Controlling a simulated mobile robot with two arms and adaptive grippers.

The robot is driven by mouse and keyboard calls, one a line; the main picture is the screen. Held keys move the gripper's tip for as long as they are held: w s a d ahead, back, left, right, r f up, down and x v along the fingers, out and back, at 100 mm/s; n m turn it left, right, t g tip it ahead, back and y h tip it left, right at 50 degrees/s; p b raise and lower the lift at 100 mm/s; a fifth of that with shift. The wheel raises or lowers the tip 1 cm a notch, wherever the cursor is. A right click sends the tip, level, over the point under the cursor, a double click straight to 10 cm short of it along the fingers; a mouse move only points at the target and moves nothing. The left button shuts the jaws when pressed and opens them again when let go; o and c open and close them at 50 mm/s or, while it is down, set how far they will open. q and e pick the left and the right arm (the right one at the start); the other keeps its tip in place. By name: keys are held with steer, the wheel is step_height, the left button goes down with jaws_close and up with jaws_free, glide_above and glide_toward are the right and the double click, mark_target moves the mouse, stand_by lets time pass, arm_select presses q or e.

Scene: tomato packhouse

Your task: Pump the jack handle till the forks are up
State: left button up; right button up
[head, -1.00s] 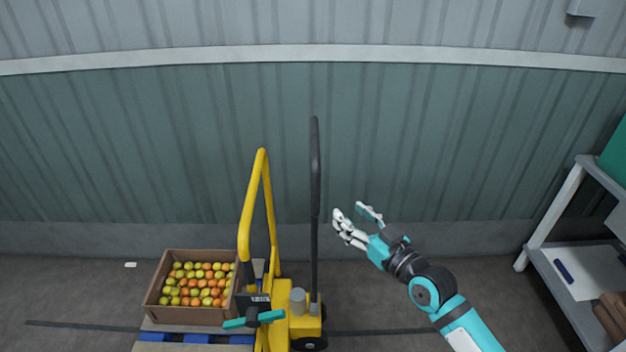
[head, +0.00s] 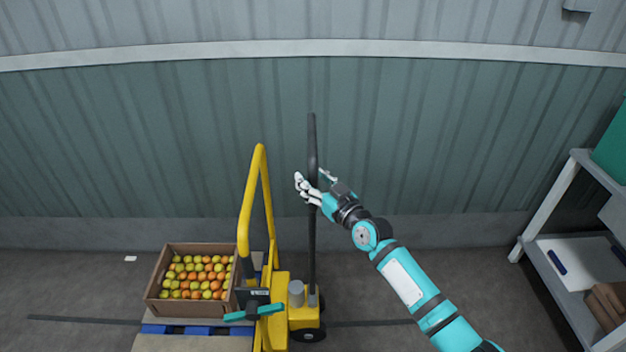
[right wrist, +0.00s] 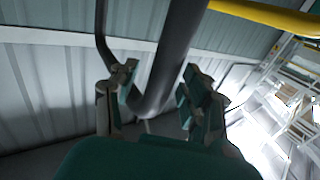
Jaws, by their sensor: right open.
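The yellow jack (head: 275,310) stands in the middle of the head view. Its dark, upright pump handle (head: 312,235) rises from the base, with a black grip at the top. My right gripper (head: 313,181) is open at the grip's lower part, with fingers on both sides of it. In the right wrist view the dark handle (right wrist: 168,65) passes between the open fingers (right wrist: 155,100); I cannot tell whether they touch it. The forks are hidden under the load. My left gripper is not in view.
A yellow frame (head: 245,215) rises beside the handle. A grey shelf (head: 560,275) stands at the right. The ribbed wall (head: 450,140) is behind.

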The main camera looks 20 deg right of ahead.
jaws_close()
